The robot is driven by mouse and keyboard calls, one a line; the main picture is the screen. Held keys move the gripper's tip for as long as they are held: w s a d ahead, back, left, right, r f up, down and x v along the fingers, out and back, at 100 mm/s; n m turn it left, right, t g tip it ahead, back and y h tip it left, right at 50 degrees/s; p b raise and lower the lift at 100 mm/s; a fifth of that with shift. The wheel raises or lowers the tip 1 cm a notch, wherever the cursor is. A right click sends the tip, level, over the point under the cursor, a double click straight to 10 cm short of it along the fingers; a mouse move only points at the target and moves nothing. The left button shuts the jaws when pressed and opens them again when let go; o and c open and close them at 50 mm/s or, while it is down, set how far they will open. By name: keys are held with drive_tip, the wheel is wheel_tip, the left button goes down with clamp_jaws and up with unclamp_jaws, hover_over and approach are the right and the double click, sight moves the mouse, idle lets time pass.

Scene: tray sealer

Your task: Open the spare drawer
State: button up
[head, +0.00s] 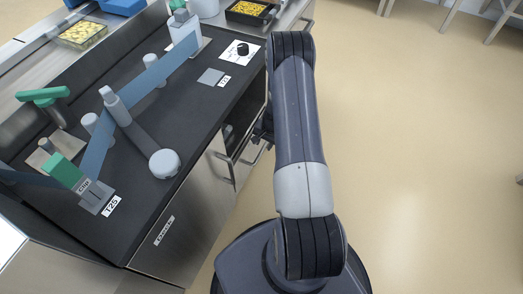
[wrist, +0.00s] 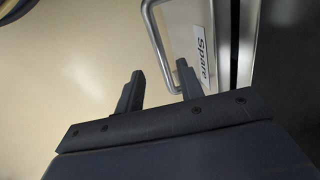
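The spare drawer's pale front (wrist: 184,22) carries a "Spare" label (wrist: 202,48) in the wrist view. Its metal bar handle (wrist: 154,32) stands out from the front on the left. My gripper (wrist: 160,68) is open, its two dark fingers apart. The handle's lower end appears between the fingertips in the picture; I cannot tell whether either finger touches it. In the head view my gripper (head: 264,130) is beside the cabinet front, largely hidden behind my arm. I cannot tell whether the drawer is fully closed.
A dark-topped counter (head: 135,215) with a tray sealer and its blue-grey bar (head: 135,88) stands left of my arm. A lower cabinet handle (head: 254,158) juts out near my gripper.

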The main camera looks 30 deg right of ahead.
sight(261, 152)
drive_tip(key=f, duration=0.5)
drive_tip(key=shift+w+a+f+b, duration=0.3)
drive_tip(key=shift+w+a+b, duration=0.05)
drive_tip(key=shift+w+b, duration=0.05)
drive_tip(key=shift+c, duration=0.4)
clamp_jaws()
